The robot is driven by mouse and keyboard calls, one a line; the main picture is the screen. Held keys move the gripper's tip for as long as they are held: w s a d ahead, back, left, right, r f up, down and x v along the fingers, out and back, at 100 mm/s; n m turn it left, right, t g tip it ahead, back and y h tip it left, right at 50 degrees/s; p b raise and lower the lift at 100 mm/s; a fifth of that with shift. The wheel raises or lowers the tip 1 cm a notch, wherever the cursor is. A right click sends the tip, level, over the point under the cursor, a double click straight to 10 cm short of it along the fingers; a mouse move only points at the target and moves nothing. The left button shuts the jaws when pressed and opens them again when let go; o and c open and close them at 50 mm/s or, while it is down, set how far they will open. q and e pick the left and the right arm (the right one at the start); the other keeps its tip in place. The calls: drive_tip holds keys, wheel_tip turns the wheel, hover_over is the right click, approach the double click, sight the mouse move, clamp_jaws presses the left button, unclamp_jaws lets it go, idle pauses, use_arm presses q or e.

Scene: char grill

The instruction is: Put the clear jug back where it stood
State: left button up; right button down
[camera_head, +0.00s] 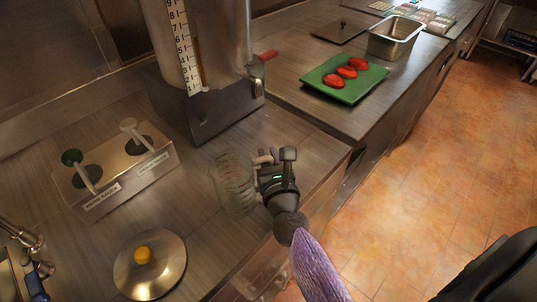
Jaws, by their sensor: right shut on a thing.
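The clear jug (230,187) is a ribbed, see-through vessel near the middle of the head view, over the wooden counter by its front edge. My right gripper (266,162) is at the jug's right side, shut on it; the exact grip is partly hidden by the gripper itself. I cannot tell whether the jug's base touches the counter. My left gripper is not in view.
A tall metal dispenser with a number scale (182,45) stands behind the jug. A two-pump sauce holder (122,185) and a round metal lid (150,272) are to the left. A green board (345,88) with red slices lies on the right counter. Bare counter surrounds the jug.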

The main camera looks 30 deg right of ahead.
sight(245, 183)
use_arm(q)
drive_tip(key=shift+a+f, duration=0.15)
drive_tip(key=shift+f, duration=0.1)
use_arm(e)
drive_tip(key=shift+f, duration=0.35)
drive_tip(key=c, duration=0.5)
unclamp_jaws()
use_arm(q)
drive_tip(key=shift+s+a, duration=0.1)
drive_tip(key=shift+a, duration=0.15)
use_arm(e)
drive_tip(key=shift+s+a, duration=0.1)
drive_tip(key=shift+s, duration=0.2)
use_arm(q)
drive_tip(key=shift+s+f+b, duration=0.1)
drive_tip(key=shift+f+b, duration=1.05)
drive_tip(key=shift+b, duration=0.2)
use_arm(e)
drive_tip(key=shift+v, duration=4.65)
